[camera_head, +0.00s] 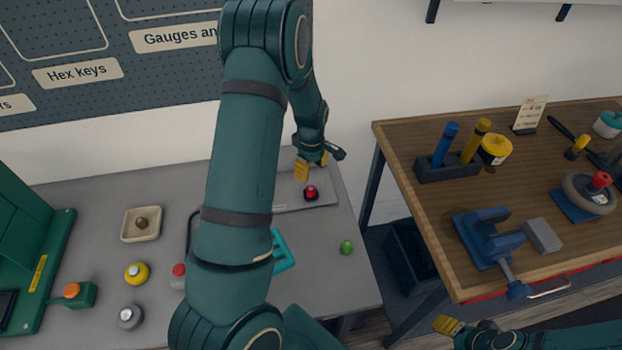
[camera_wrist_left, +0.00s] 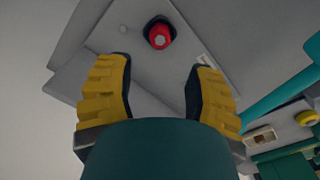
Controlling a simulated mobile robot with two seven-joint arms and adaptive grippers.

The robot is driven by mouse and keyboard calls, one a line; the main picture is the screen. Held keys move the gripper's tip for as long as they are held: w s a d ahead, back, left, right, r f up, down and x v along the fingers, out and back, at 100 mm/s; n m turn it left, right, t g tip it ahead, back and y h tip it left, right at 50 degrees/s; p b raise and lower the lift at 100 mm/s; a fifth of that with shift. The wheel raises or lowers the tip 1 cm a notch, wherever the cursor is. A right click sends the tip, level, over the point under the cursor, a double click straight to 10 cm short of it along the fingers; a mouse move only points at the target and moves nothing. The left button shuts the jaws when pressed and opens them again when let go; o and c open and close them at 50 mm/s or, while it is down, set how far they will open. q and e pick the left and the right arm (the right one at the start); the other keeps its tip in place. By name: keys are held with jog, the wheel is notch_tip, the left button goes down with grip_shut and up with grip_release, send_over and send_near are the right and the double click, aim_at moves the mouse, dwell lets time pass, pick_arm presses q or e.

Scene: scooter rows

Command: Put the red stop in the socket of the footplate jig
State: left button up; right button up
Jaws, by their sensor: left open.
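A red stop (camera_head: 311,191) with a dark base stands on a pale grey plate (camera_head: 328,197), which looks like the footplate jig, at the right back of the grey bench. In the left wrist view the red stop (camera_wrist_left: 159,36) sits in or on a dark collar on the plate (camera_wrist_left: 190,62); I cannot tell which. A small pale round spot is beside it. My left gripper (camera_head: 311,168) is open and empty, just behind and above the stop. Its yellow fingers (camera_wrist_left: 158,92) are spread, with the stop beyond their tips. My right gripper (camera_head: 450,326) shows partly at the bottom.
A green knob (camera_head: 347,246), teal handle (camera_head: 283,251), yellow knob (camera_head: 137,273), grey knob (camera_head: 131,316) and tray with a brown knob (camera_head: 141,238) are on the bench. A red-topped piece (camera_head: 178,270) is partly behind my arm. A wooden table (camera_head: 420,203) stands right, past a gap.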

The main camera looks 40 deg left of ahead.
pick_arm(q)
jog(key=shift+r, duration=1.5)
pick_arm(e)
jog(key=shift+r, duration=0.15)
pick_arm(q)
jog(key=shift+f, duration=0.1)
pick_arm(e)
jog(key=shift+s, duration=0.1)
